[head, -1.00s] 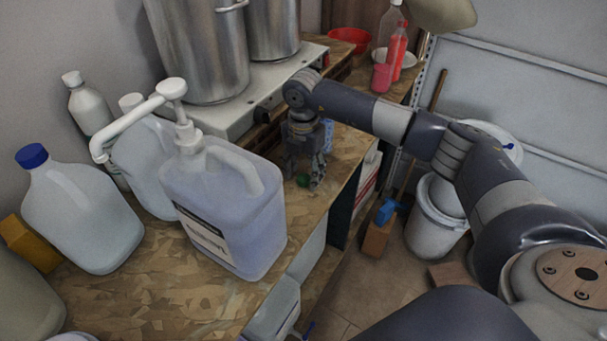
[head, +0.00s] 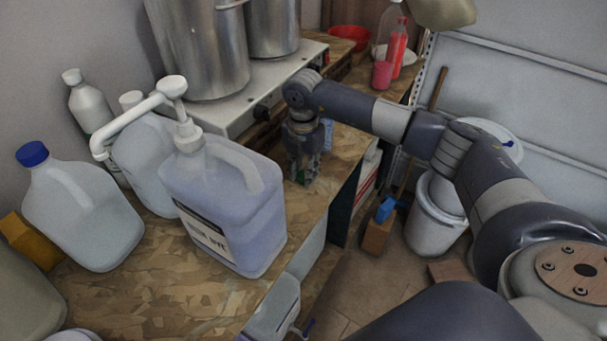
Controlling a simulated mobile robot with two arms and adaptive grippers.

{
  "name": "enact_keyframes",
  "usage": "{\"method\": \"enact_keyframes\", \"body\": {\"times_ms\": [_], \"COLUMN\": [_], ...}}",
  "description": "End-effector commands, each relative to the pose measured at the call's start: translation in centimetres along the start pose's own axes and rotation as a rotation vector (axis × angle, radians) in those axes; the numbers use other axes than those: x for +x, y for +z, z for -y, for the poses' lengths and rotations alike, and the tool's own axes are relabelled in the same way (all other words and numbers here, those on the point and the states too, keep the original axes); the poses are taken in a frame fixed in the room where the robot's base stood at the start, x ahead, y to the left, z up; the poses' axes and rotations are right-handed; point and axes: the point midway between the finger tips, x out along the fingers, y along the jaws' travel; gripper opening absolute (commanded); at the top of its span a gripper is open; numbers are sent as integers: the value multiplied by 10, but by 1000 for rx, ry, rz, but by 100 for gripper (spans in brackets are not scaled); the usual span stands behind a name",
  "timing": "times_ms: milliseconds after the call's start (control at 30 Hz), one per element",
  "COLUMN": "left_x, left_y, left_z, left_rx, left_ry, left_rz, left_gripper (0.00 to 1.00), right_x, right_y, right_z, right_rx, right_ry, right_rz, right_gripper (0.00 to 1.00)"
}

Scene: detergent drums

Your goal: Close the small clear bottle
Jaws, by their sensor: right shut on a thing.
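My right gripper (head: 304,178) is low over the wooden bench (head: 180,290), behind the big pump jug. Its fingers are closed together around a small green thing, seemingly a cap, which is almost wholly hidden by the fingers. A small pale-blue, clear-looking thing (head: 328,135) stands just behind the gripper and is partly covered by it. It may be the small clear bottle, but I cannot tell, nor see its top. My left gripper is not in view.
A large pump jug (head: 225,205) stands close in front of the gripper. A blue-capped jug (head: 80,215) and a white bottle (head: 88,105) stand left. Steel pots (head: 200,50) sit on a stove behind. The bench's right edge is near; a white bucket (head: 435,220) is on the floor.

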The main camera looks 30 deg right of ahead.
Motion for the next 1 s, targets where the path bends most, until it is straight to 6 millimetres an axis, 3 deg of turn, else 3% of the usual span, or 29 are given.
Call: {"method": "enact_keyframes", "body": {"times_ms": [233, 400, 1000], "left_x": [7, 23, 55], "left_y": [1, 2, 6], "left_z": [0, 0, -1], "left_rx": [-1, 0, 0], "left_ry": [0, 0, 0], "left_rz": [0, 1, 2], "left_gripper": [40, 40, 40], "right_x": [-8, -32, -41], "right_y": [0, 1, -45], "right_z": [-1, -2, 94], "right_rx": [0, -1, -1], "right_ry": [4, 7, -1], "right_rz": [2, 3, 2], "right_gripper": [20, 20, 20]}}
